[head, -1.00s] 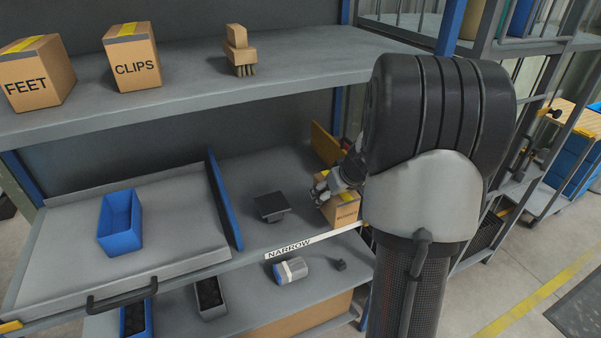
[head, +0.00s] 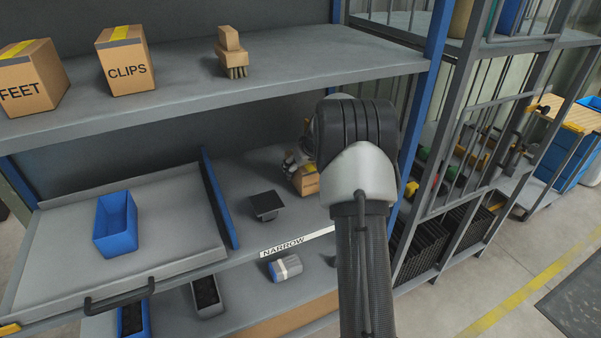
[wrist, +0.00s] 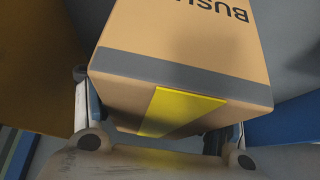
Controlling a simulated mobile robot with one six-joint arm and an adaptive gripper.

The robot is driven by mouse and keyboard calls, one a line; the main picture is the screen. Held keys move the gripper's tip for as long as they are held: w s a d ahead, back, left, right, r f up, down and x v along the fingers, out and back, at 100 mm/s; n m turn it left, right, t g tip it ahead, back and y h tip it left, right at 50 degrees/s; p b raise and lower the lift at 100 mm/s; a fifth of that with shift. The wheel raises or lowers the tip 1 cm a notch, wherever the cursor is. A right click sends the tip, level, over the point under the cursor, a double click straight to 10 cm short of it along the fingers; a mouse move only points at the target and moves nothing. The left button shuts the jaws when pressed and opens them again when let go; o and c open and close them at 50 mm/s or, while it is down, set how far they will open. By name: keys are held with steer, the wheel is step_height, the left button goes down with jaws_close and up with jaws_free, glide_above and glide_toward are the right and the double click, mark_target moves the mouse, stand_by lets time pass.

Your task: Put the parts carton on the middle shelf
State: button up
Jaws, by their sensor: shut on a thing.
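The parts carton (head: 309,184) is a small brown box with yellow tape, mostly hidden behind my arm in the head view. In the wrist view the carton (wrist: 190,60) fills the middle, with a grey band and dark letters starting "BUS". My gripper (head: 298,164) is shut on it, with a finger on each side in the wrist view. The carton is over the right part of the middle shelf (head: 240,235), behind the "NARROW" label. I cannot tell whether it touches the shelf.
A black block (head: 265,205) lies left of the carton, and a blue divider (head: 219,200) stands beyond it. A blue bin (head: 115,224) sits further left. The upper shelf (head: 180,97) overhangs, bearing cartons and a brush (head: 232,52). A blue post (head: 425,90) stands right of my arm.

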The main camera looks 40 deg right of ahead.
mark_target(303, 171)
steer(key=shift+f, duration=0.45)
steer(key=shift+f, duration=0.15)
steer(key=o, duration=1.3)
steer(key=shift+o, duration=0.2)
steer(key=p+v, duration=0.1)
steer(key=v, duration=0.6)
steer(key=shift+s+r+p, duration=0.15)
steer(key=shift+r+p, duration=0.2)
steer(key=shift+p, duration=0.05)
